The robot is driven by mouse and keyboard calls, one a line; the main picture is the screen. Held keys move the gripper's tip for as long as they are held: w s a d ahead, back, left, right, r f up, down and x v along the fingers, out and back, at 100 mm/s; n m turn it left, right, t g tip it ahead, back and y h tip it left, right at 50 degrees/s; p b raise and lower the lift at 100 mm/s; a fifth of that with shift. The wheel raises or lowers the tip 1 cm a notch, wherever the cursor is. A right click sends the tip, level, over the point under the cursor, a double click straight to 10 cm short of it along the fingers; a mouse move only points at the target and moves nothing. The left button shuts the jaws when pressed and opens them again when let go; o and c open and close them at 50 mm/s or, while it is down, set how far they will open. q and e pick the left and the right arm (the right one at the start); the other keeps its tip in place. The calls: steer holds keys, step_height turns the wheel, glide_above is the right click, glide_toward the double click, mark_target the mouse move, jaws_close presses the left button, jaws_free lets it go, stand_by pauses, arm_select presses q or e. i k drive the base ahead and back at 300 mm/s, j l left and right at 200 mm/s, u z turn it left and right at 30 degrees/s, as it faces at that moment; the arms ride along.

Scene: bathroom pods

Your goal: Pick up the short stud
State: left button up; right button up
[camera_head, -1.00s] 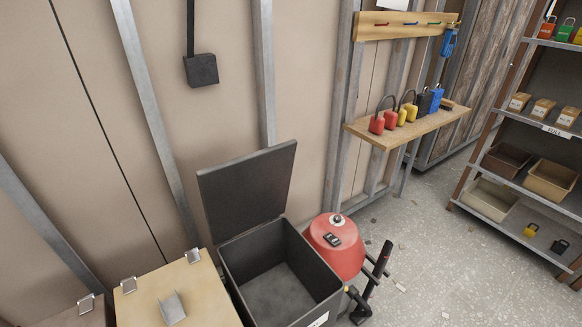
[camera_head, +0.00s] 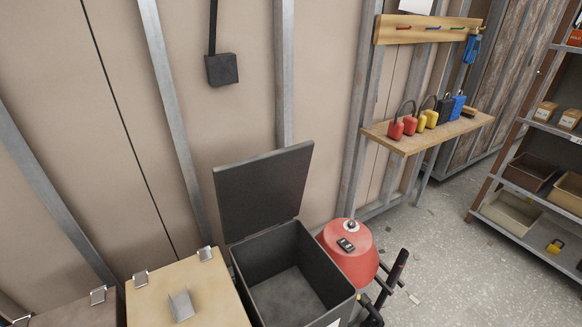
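No loose piece is clearly recognisable as the short stud. Several long grey metal studs stand against the wall, one at the left (camera_head: 172,110) and one near the middle (camera_head: 284,75). A small folded grey metal piece (camera_head: 181,306) sits on the closed tan box lid (camera_head: 215,290) at the bottom; I cannot tell whether it is a handle or a loose part. Neither of my grippers is in view.
An open black bin (camera_head: 262,250) stands beside a red rounded object (camera_head: 352,262) with black handles. A wooden shelf (camera_head: 405,143) holds several padlocks below a hook board (camera_head: 420,30). Shelving with bins (camera_head: 520,215) is at right.

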mark_target(181, 304)
steer(key=u, duration=1.2)
